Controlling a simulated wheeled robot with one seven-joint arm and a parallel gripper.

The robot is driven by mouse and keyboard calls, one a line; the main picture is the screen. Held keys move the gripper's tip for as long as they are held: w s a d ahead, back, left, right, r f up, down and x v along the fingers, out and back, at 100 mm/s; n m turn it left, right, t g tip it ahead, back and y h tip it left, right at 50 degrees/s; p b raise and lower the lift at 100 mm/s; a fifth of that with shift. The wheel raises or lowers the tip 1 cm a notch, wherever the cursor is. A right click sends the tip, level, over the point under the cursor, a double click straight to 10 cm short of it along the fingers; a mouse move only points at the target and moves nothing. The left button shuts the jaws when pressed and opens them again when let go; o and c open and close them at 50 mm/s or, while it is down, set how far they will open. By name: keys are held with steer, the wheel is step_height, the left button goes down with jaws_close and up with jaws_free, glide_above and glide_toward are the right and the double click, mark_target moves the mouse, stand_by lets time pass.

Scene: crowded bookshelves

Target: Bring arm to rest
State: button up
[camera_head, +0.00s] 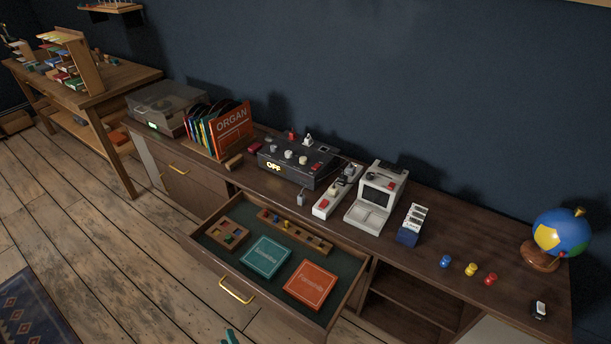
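No part that I can surely call my arm or my gripper shows in the head view. A small teal shape (229,337) pokes in at the bottom edge, cut off by the frame, and I cannot tell what it is. In front of it is a long dark wooden cabinet (465,235) with one drawer (214,256) pulled open. A teal box (266,257), an orange box (311,284) and wooden trays with small pegs (295,231) lie in the drawer.
The cabinet top holds a record player (160,103), records (232,128), a dark console (297,160) reading OFF, a power strip (337,192), a white machine (375,197) and a globe (561,233). The drawer juts out over the floor. Open floor (110,245) lies at left.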

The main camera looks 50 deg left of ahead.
steer(key=w+d+r+m+t+h, duration=0.3)
steer(key=d+m, duration=0.3)
steer(key=d, duration=0.5)
steer(key=w+d+r+m+t+h, duration=0.3)
steer(key=d+r+m, duration=0.3)
steer(key=d, duration=0.5)
steer(key=w+d+r+m+t+h, duration=0.2)
steer(key=w+d+r+m+t, duration=0.2)
steer(key=d, duration=0.7)
steer(key=shift+w+r+m+t+h, duration=0.2)
steer(key=shift+r+m+t+h, duration=0.35)
steer(key=shift+m, duration=0.45)
steer(key=shift+o, duration=0.6)
steer(key=s+d+r+m+t+h, duration=0.1)
steer(key=s+d+r+m+h, duration=0.2)
steer(key=d+r+m+h, duration=0.3)
steer(key=d+r+m, duration=0.1)
steer(key=d+r, duration=0.2)
steer(key=d, duration=0.1)
steer(key=shift+s+m, duration=0.15)
steer(key=shift+m, duration=0.25)
steer(key=o, duration=0.3)
steer(key=shift+d+r, duration=0.1)
steer(key=shift+r, duration=0.05)
steer(key=c, duration=0.3)
steer(key=shift+h, duration=0.25)
steer(key=shift+c, duration=0.2)
